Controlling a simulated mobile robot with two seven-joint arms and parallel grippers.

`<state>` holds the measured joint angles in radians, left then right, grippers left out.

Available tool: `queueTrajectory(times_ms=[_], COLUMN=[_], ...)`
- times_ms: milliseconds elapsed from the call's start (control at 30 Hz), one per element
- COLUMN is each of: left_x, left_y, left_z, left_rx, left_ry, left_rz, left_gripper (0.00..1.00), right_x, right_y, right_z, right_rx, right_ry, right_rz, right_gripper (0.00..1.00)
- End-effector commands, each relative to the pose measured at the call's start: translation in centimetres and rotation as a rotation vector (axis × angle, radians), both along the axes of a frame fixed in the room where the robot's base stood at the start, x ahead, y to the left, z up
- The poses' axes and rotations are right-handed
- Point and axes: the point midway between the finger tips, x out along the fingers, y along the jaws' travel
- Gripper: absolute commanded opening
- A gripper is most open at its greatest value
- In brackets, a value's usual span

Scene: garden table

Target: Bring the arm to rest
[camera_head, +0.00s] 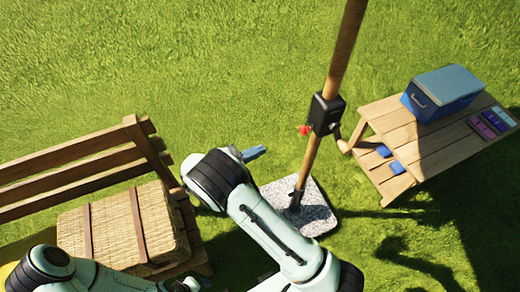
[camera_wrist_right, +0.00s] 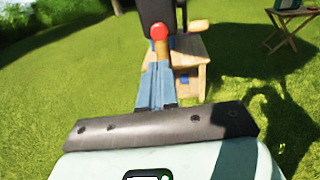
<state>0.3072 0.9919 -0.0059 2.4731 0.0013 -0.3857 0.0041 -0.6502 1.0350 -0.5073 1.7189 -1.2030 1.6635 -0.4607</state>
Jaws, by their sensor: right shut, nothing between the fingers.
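My right arm reaches up from the bottom of the head view. Its gripper (camera_head: 254,153) shows as small blue-grey fingertips just past the dark wrist joint, over the grass and left of the parasol pole. In the right wrist view the two blue-grey fingers (camera_wrist_right: 157,85) lie together, shut, with nothing seen between them. My left arm shows only in part at the bottom left of the head view; its gripper is not seen.
A wooden parasol pole (camera_head: 343,50) with a black crank housing (camera_head: 325,113) and red knob (camera_head: 305,130) stands in a stone base (camera_head: 318,212). A wicker basket (camera_head: 155,222) sits on a wooden bench (camera_head: 75,150). A blue cooler (camera_head: 440,93) stands on the wooden table (camera_head: 425,150).

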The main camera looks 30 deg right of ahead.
Motion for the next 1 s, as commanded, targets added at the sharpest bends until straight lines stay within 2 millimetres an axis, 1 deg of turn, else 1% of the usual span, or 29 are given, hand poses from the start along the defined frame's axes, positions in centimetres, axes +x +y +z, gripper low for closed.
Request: queueTrajectory(times_ms=[367, 467, 500, 567, 667, 700, 767, 800, 867, 900, 967, 1000], left_x=[0.0, 0.0, 0.0, 0.0, 0.0, 0.0, 0.0, 0.0, 0.0, 0.0, 0.0, 0.0], left_y=[0.0, 0.0, 0.0, 0.0, 0.0, 0.0, 0.0, 0.0, 0.0, 0.0, 0.0, 0.0], left_z=[0.0, 0.0, 0.0, 0.0, 0.0, 0.0, 0.0, 0.0, 0.0, 0.0, 0.0, 0.0], left_rx=[0.000, 0.000, 0.000, 0.000, 0.000, 0.000, 0.000, 0.000, 0.000, 0.000, 0.000, 0.000], left_ry=[0.000, 0.000, 0.000, 0.000, 0.000, 0.000, 0.000, 0.000, 0.000, 0.000, 0.000, 0.000], left_rz=[0.000, 0.000, 0.000, 0.000, 0.000, 0.000, 0.000, 0.000, 0.000, 0.000, 0.000, 0.000], left_gripper=[0.64, 0.64, 0.64, 0.64, 0.64, 0.64, 0.64, 0.64, 0.64, 0.64, 0.64, 0.64], right_x=[0.0, -0.3, -0.6, -1.5, -4.1, -5.5, -7.9, -9.6, -12.3, -14.1, -16.8, -18.5], right_y=[0.0, -0.4, -0.7, -1.3, -2.5, -2.8, -2.9, -2.7, -2.1, -1.5, -0.1, 1.1], right_z=[0.0, -0.7, -1.5, -3.2, -7.7, -9.8, -12.9, -14.9, -17.7, -19.4, -21.9, -23.2], right_rx=[0.000, 0.021, 0.044, 0.101, 0.248, 0.321, 0.436, 0.513, 0.629, 0.706, 0.822, 0.895], right_ry=[0.000, 0.008, 0.015, 0.033, 0.063, 0.071, 0.075, 0.072, 0.056, 0.039, -0.003, -0.042], right_rz=[0.000, -0.009, -0.019, -0.042, -0.115, -0.156, -0.227, -0.282, -0.374, -0.441, -0.558, -0.643], right_gripper=[0.00, 0.00, 0.00, 0.00, 0.00, 0.00, 0.00, 0.00, 0.00, 0.00, 0.00, 0.00])
